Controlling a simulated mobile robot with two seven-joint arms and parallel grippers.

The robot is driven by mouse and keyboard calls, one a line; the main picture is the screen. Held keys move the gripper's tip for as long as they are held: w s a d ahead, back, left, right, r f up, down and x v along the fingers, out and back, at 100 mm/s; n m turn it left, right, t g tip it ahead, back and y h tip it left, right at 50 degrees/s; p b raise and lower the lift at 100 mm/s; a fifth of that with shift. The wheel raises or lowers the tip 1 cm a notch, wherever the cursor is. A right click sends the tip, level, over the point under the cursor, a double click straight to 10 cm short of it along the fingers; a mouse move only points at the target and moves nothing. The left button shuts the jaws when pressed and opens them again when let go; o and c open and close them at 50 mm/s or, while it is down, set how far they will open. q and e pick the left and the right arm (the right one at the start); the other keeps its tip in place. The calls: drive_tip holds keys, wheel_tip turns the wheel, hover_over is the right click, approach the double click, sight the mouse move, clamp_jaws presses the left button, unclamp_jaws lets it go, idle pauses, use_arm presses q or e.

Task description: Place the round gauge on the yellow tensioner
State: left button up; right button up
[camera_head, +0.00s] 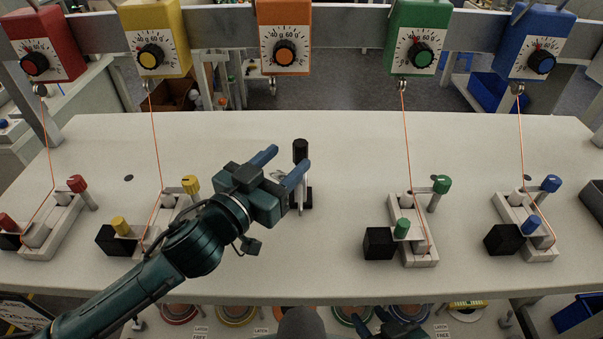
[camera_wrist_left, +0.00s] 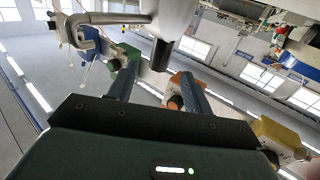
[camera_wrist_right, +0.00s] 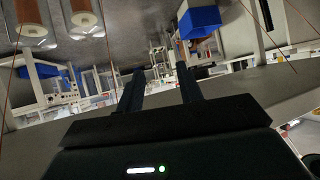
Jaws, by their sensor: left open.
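The yellow dial box (camera_head: 155,35) hangs from the rail at the upper left, with a cord running down to the pale base with yellow knobs (camera_head: 165,215). I cannot tell which of these is the tensioner. No loose round gauge is clearly identifiable; round discs, including a yellow-rimmed one (camera_head: 467,308), sit below the table's front edge. My left gripper (camera_head: 283,164) is open over the middle of the table, beside a black-topped upright post (camera_head: 300,150). In the left wrist view a white body with a black pin (camera_wrist_left: 162,52) shows beyond the fingers. My right gripper (camera_wrist_right: 160,88) is open and empty.
Red (camera_head: 42,45), orange (camera_head: 284,38), green (camera_head: 417,38) and blue (camera_head: 535,42) dial boxes hang along the rail. Cords run from all but the orange one to bases on the table (camera_head: 350,135). Black blocks stand beside the bases. The table's back middle is clear.

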sight(305, 140)
use_arm(q)
drive_tip(key=shift+x, duration=0.95)
drive_tip(key=shift+r+p+x, duration=0.1)
drive_tip(key=shift+p+x, duration=0.25)
drive_tip(key=shift+x, duration=1)
drive_tip(key=shift+r+p+x, duration=0.15)
drive_tip(key=shift+p+x, duration=0.2)
drive_tip(key=shift+x, duration=1)
drive_tip(key=shift+c, duration=0.2)
clamp_jaws()
